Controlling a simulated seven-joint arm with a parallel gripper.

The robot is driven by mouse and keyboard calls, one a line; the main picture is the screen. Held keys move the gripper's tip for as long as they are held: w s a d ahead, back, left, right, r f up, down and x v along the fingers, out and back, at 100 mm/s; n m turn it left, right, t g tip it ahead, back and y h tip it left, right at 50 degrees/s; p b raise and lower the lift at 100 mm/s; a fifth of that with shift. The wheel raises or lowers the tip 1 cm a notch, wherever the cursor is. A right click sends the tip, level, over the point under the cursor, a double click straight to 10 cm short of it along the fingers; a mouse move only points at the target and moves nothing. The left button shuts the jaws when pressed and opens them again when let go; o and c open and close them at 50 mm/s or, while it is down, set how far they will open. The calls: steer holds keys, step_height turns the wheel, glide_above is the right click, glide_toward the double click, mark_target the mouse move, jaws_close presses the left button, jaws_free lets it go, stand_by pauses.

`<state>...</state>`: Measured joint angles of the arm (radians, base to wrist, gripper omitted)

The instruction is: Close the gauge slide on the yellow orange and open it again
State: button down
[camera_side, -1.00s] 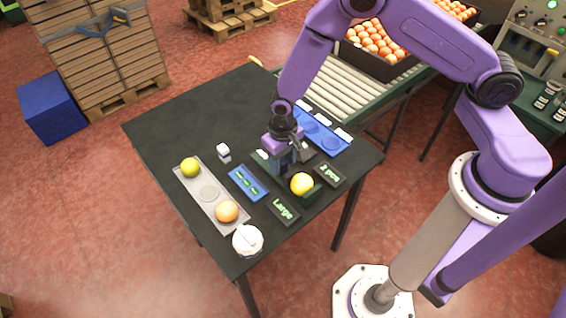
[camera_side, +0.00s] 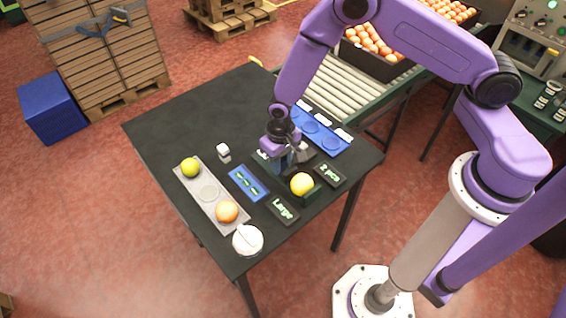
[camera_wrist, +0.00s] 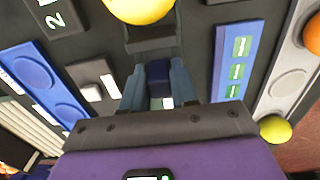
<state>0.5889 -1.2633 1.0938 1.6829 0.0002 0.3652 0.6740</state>
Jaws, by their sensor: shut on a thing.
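The yellow orange (camera_side: 302,183) sits on the dark gauge near the front right of the table; its lower part shows at the top of the wrist view (camera_wrist: 138,8). My gripper (camera_side: 289,164) is just behind it, low over the table. In the wrist view my gripper (camera_wrist: 160,88) is shut on a small dark blue block (camera_wrist: 160,82), the handle of the gauge slide. The dark slide part (camera_wrist: 150,42) lies between my fingers and the orange. I cannot tell whether it touches the orange.
A grey tray (camera_side: 208,208) holds a yellow-green fruit (camera_side: 190,167) and an orange (camera_side: 227,211), with an empty recess between. Around the gauge are a blue panel (camera_side: 248,183), a "Large" sign (camera_side: 283,209), a "2 pcs" sign (camera_side: 330,174) and a blue tray (camera_side: 330,143). A white pot (camera_side: 247,240) stands in front.

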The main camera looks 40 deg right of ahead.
steer(key=shift+w, duration=2.3)
steer(key=c, duration=1)
jaws_free()
steer(key=shift+o, duration=0.2)
step_height(320, 180, up, 17)
steer(key=shift+r, duration=0.2)
steer(key=shift+s, duration=0.1)
